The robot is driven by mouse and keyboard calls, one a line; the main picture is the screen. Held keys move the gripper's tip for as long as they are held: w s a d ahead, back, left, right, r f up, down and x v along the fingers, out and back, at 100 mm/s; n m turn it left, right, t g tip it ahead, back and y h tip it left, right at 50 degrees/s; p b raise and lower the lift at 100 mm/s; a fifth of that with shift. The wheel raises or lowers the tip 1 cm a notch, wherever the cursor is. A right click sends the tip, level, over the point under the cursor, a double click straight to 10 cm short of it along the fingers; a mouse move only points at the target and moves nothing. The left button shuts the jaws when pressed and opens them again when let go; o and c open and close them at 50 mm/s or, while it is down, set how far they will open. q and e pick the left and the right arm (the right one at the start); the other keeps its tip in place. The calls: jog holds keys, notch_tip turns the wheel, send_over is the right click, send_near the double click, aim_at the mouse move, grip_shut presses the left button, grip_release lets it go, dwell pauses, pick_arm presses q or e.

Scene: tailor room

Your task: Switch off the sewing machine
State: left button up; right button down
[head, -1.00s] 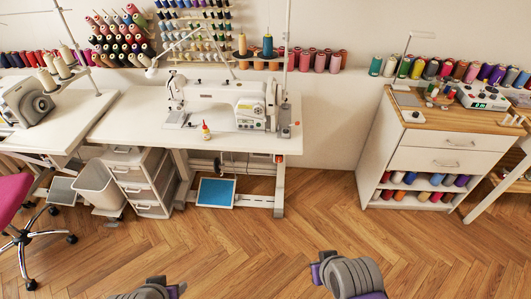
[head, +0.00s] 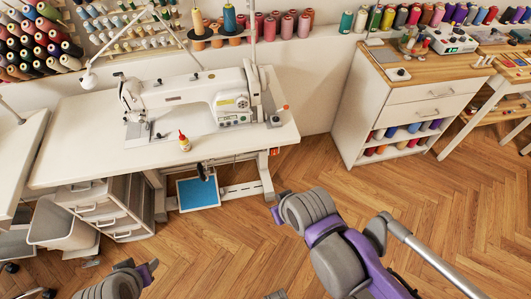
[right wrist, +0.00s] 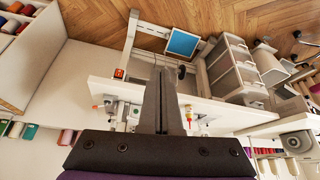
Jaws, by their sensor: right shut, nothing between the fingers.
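The white sewing machine (head: 205,98) stands on a white table (head: 80,135) in the head view. A small orange-red switch box (head: 274,151) is under the table's right front edge. In the right wrist view, which shows the scene upside down, the switch box (right wrist: 119,73) is left of my right gripper (right wrist: 164,72). That gripper is shut and empty, with its fingers pointing toward the table's underside and apart from the box. The sewing machine is partly hidden behind the gripper there. In the head view only arm parts show; my left gripper is not visible.
A blue pedal plate (head: 198,192) lies under the table beside a white drawer unit (head: 110,205). A white bin (head: 62,228) stands to its left. A wooden-topped cabinet (head: 405,100) is at the right. Wood floor (head: 340,175) lies clear between table and cabinet.

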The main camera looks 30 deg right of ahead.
aim_at(274, 154)
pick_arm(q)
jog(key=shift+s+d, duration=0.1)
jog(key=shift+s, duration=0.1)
pick_arm(e)
jog(key=shift+s+d, duration=0.1)
jog(key=shift+s, duration=0.1)
pick_arm(q)
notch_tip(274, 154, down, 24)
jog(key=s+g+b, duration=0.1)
jog(key=b, duration=2)
pick_arm(e)
jog(key=w+d+f+m+t+h, duration=0.1)
jog(key=w+d+f+t, duration=0.2)
jog(key=w+f, duration=0.2)
jog(key=w+d+f+t+h, duration=0.1)
jog(key=w+d+f+t, duration=0.3)
jog(key=f, duration=0.6)
jog(key=w+d+f+m+t+h, duration=0.1)
jog(key=w+d+f+t, duration=0.2)
jog(key=w+f, duration=0.3)
jog(key=shift+d+f+m+h, duration=0.3)
jog(key=shift+d+f, duration=0.45)
jog(key=shift+f, duration=0.2)
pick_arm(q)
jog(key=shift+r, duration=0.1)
pick_arm(e)
jog(key=shift+w, duration=0.2)
